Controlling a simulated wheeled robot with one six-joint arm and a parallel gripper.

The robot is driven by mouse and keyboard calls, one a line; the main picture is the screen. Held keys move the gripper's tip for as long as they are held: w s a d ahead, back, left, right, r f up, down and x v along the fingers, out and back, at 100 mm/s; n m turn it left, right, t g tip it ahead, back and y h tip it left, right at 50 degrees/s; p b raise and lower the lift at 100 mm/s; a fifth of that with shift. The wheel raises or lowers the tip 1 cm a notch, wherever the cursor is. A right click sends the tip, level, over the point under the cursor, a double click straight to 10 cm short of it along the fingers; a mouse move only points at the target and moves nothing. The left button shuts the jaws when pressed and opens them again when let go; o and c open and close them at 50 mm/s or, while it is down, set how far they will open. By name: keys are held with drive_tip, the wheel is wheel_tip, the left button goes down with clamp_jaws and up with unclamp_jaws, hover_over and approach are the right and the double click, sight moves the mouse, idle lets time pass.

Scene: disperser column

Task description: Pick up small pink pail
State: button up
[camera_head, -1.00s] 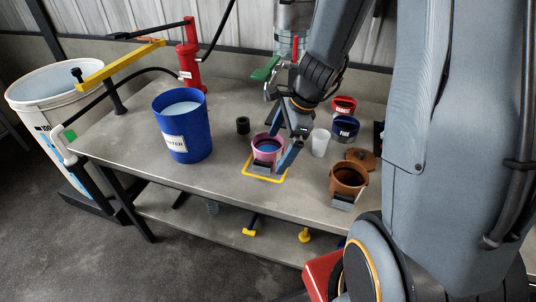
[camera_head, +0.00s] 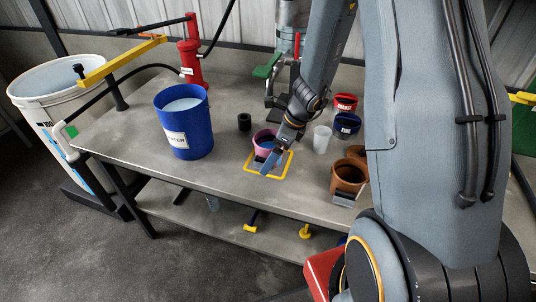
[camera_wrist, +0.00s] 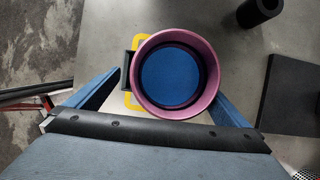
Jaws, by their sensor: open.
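The small pink pail (camera_head: 263,137) stands upright on the grey workbench at a yellow outlined square (camera_head: 285,165), with blue contents inside. In the wrist view the pail (camera_wrist: 208,104) is seen from above, its round rim between my two blue fingers, with a dark handle block on its left side. My gripper (camera_wrist: 163,100) is open, one finger on each side of the pail, with a gap visible at the left finger. In the head view my gripper (camera_head: 272,158) partly covers the pail. I cannot tell whether the right finger touches the pail wall.
A large blue bucket (camera_head: 184,135) stands left of the pail, and a small black cylinder (camera_head: 244,122) behind it. A white cup (camera_head: 322,139), red pot (camera_head: 345,102), blue pot (camera_head: 346,125) and brown pot (camera_head: 348,176) stand to the right. The bench front left is clear.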

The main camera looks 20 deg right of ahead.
drive_tip(key=shift+x, duration=0.8)
drive_tip(key=c, duration=1.2)
drive_tip(key=shift+r, duration=0.2)
